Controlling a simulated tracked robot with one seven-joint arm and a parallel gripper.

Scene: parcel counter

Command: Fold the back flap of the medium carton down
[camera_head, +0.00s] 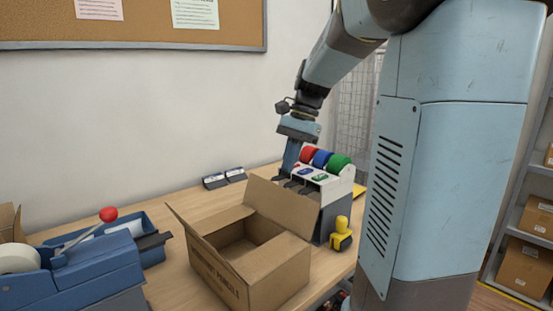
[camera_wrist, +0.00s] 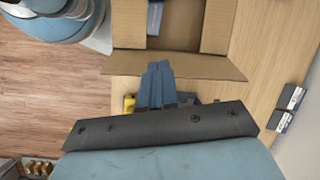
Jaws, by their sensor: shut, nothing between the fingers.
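The medium carton (camera_head: 275,272) stands open on the counter. In the head view, its raised flap (camera_head: 284,206) on the far right side leans up and outward, and another flap (camera_head: 190,226) sticks up at the left. My gripper (camera_head: 290,170) points down just behind the far right flap, which may hide its tips. In the wrist view, the shut, empty fingers (camera_wrist: 157,68) overlap the nearest carton flap (camera_wrist: 195,66). I cannot tell whether they touch it. A blue-grey thing (camera_wrist: 154,18) shows inside the carton opening.
A dispenser with red, blue and green rolls (camera_head: 323,160) stands close beside the carton and gripper. A yellow-handled stamp (camera_head: 341,236) is at the carton's right. A blue tape machine (camera_head: 90,268) is at the left. Two small dark boxes (camera_head: 224,178) lie by the wall.

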